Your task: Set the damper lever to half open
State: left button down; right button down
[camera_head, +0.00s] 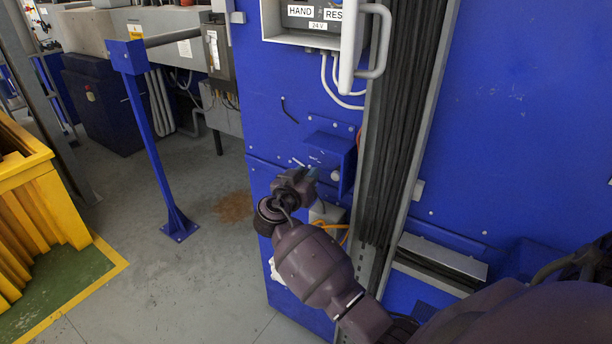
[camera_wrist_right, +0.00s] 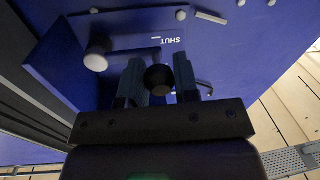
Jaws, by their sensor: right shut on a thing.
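My right gripper (camera_head: 306,180) is at the blue panel, just below and left of a protruding blue bracket (camera_head: 328,146). In the right wrist view, its two fingers (camera_wrist_right: 160,76) are on either side of a dark round knob (camera_wrist_right: 158,79), which I take as the end of the damper lever. The gripper is shut on it. The rest of the lever is hidden behind the knob and fingers. A "SHUT" mark (camera_wrist_right: 167,41) shows upside down on the blue plate just beyond the knob. My left gripper is not in view.
A pale round stub (camera_wrist_right: 97,60) stands out close beside the fingers. Above the bracket is a grey control box (camera_head: 310,22) with a protruding handle (camera_head: 381,45). Dark cables (camera_head: 395,130) run down the right. Open floor (camera_head: 190,265) lies left, beyond it a yellow barrier (camera_head: 40,200).

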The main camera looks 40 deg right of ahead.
jog(key=m+b, duration=0.1)
jog(key=b, duration=0.2)
jog(key=shift+m, duration=0.4)
jog(key=shift+r+m+b, duration=0.2)
jog(key=shift+m+b, duration=0.1)
jog(key=shift+b, duration=0.3)
jog(key=shift+s+r+m+b, duration=0.15)
jog(key=shift+r+m+b, duration=0.15)
jog(key=shift+m+b, duration=0.4)
jog(key=shift+s+d+r+m+h+b, duration=0.15)
jog(key=shift+r+m+h+b, duration=0.25)
jog(key=shift+m+b, duration=0.45)
pick_arm(q)
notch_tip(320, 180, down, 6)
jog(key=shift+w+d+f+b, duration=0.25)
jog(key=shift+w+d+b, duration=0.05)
jog(key=shift+b, duration=0.1)
pick_arm(e)
jog(key=shift+s+r+m, duration=0.1)
jog(key=shift+r+m, duration=0.15)
jog(key=shift+r, duration=0.3)
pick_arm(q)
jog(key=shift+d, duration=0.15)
pick_arm(e)
jog(key=c, duration=0.9)
grip_release()
jog(key=shift+r, duration=0.1)
